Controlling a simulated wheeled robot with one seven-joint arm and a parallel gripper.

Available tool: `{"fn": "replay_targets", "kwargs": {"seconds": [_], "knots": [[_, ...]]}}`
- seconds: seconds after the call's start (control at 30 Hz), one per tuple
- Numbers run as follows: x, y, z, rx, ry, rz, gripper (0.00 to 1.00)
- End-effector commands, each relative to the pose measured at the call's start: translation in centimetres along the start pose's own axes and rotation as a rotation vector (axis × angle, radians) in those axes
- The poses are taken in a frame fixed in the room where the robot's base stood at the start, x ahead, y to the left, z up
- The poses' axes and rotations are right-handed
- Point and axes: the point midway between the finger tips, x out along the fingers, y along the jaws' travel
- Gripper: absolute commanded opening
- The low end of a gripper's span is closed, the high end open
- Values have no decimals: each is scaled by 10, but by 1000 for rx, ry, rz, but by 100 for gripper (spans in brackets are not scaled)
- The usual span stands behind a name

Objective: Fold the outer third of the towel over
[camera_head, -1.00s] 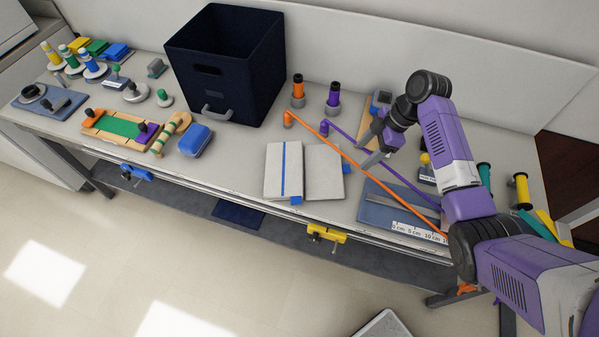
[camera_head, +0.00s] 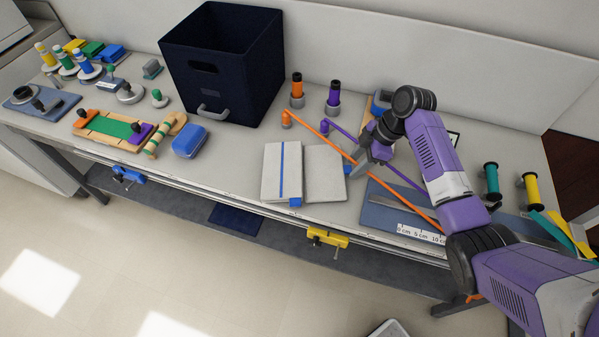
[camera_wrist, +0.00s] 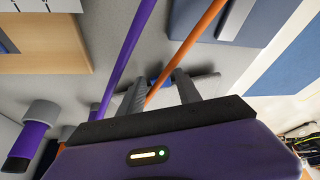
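The towel is pale grey and lies flat on the bench. Its left part (camera_head: 270,172) has a blue stripe and a blue tab (camera_head: 295,202) at its lower right corner. Its right part (camera_head: 324,174) is plain, with another blue tab (camera_head: 347,169) at its right edge. My gripper (camera_head: 367,169) is just right of that tab, pointing down, with its fingers apart. In the wrist view my gripper (camera_wrist: 158,80) is open, with part of the blue tab (camera_wrist: 154,78) seen between the fingers, partly hidden. I cannot tell whether the fingers touch it.
An orange band (camera_head: 335,147) and a purple band (camera_head: 398,175) run diagonally past my gripper; the orange one crosses between the fingers in the wrist view. A blue board with a scale (camera_head: 385,215) lies to the right. A dark bin (camera_head: 225,85) stands behind left.

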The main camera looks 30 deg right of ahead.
Motion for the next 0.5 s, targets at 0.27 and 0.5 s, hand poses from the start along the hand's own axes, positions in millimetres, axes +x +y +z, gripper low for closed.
{"fn": "replay_targets", "kwargs": {"seconds": [0.27,0.5], "knots": [[0,0,0,0,0,0,0],[-14,0,-10,-4,-69,-1,0]]}}
